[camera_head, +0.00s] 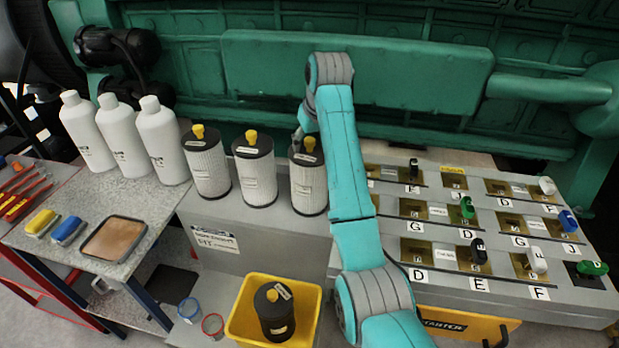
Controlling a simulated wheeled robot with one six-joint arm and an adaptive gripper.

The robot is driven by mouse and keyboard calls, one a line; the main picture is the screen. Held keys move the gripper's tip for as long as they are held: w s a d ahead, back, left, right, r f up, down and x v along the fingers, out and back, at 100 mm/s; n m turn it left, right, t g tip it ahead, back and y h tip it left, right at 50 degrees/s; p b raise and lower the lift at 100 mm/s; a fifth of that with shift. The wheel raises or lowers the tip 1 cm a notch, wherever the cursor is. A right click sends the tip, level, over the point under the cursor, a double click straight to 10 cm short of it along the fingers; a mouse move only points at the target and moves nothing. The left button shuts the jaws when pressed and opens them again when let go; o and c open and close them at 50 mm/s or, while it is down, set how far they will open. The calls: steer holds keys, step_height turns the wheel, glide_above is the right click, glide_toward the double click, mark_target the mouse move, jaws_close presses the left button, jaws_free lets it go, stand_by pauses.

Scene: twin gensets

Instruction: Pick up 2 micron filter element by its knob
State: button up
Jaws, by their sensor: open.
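Three white pleated filter elements with black caps and yellow knobs stand upright in a row on a grey cabinet: a left one (207,168), a middle one (258,178) and a right one (311,188). Each cap has a small label too small to read, so I cannot tell which is the 2 micron one. My gripper (300,132) is open, at the far end of my teal arm. It shows only in part, close behind the right element's yellow knob (309,144). The arm hides some of it, and contact with the knob cannot be told.
A yellow bin (242,327) below holds a dark filter element (275,311). White bottles (122,138) stand left of the filters. A panel with lettered switches (480,225) lies right of my arm. The green genset (240,75) rises close behind.

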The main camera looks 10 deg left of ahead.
jaws_close()
steer(key=shift+r, duration=0.1)
